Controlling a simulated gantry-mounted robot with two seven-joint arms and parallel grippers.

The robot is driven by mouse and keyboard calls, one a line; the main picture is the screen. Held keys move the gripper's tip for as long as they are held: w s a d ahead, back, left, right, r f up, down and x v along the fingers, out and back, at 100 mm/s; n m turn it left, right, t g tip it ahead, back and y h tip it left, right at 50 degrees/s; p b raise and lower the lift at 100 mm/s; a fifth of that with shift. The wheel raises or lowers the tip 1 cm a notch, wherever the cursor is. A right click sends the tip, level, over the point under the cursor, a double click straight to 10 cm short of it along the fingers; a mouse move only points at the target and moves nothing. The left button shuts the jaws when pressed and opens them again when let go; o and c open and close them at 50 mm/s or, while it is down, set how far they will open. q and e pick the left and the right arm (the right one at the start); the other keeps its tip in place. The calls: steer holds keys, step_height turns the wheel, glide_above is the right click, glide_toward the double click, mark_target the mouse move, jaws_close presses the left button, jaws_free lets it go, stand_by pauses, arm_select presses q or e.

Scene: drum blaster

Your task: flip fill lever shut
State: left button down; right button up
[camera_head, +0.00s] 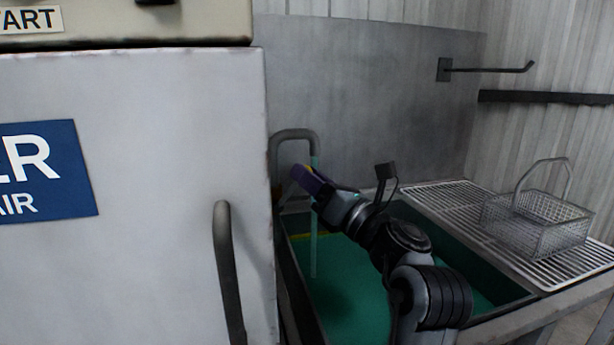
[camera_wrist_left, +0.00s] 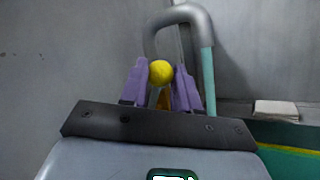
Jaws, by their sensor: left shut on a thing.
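The fill lever shows as a yellow ball knob (camera_wrist_left: 161,72) between the purple fingers of my left gripper (camera_wrist_left: 160,88) in the left wrist view, with a short orange-yellow part below it. The gripper is shut on the lever. In the head view my left gripper (camera_head: 308,180) is beside the grey curved spout (camera_head: 293,134) at the basin's back left, and hides most of the lever. A pale teal stream (camera_head: 314,240) hangs from the spout into the basin (camera_head: 475,303), which holds green liquid. My right gripper is not in view.
A large grey cabinet (camera_head: 150,190) with a vertical handle (camera_head: 228,275) stands close on the left. A wire basket (camera_head: 540,222) sits on the slatted drain rack (camera_head: 455,213) at right. A hook (camera_head: 490,69) sticks out from the back panel.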

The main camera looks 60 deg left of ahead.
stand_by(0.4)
arm_select(q)
steer(key=c, duration=1.1)
jaws_free()
steer(key=shift+a, duration=0.1)
steer(key=p+v, duration=0.2)
steer(key=v, duration=0.8)
steer(key=shift+d+p, duration=0.3)
steer(key=shift+d, duration=0.1)
steer(key=shift+f, duration=0.15)
